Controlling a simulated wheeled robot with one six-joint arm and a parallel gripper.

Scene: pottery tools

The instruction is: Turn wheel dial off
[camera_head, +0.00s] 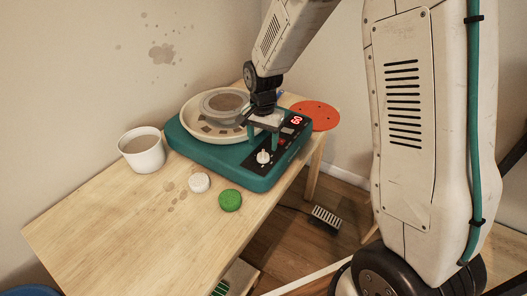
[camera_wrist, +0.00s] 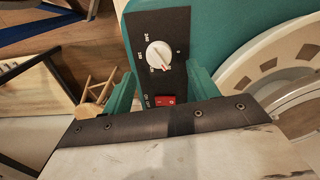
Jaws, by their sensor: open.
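The teal pottery wheel (camera_head: 222,171) sits on the wooden table, with a round pan on top. Its white dial (camera_head: 263,156) is on the black control panel at the front right, near a red display reading 60. In the wrist view the dial (camera_wrist: 158,55) has a red pointer aimed down and right, on a panel with printed numbers and a red switch (camera_wrist: 165,99) below it. My gripper (camera_head: 264,142) is above the panel, its teal fingers apart and empty. In the wrist view my gripper (camera_wrist: 162,92) has one finger each side of the panel's lower part, the dial beyond the tips.
A white cup (camera_head: 142,152) stands left of the wheel. A white round piece (camera_head: 199,182) and a green sponge-like piece (camera_head: 230,200) lie in front of it. An orange disc (camera_head: 316,115) lies behind right. A foot pedal (camera_head: 326,219) is on the floor. The table's front left is clear.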

